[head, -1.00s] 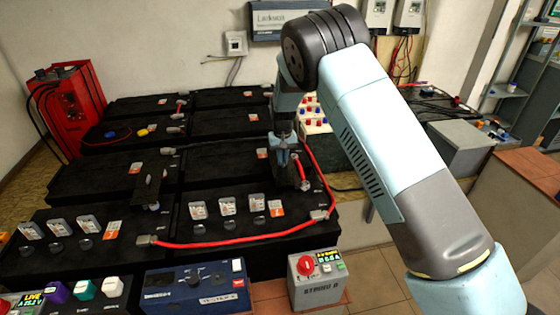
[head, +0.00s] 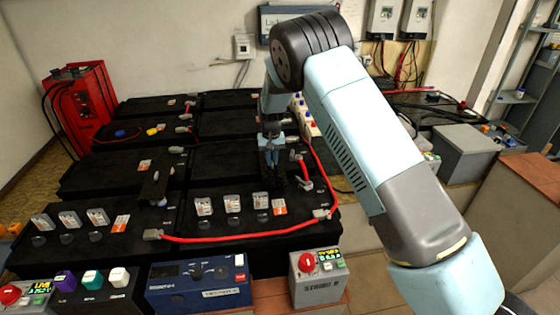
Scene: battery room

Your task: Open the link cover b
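My gripper (head: 271,178) hangs pointing down over the right-hand black battery block in the second row, close to the red cable's upper end. A black plate-like cover (head: 156,186) stands tilted on the block to the left, beside a grey terminal. No label reading "b" is legible, so I cannot tell which part is link cover b. A cover under my gripper may be hidden by it.
A red cable (head: 235,238) runs across the front blocks and up the right side. A blue box (head: 197,282) and a grey box with a red knob (head: 318,278) stand at the front edge.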

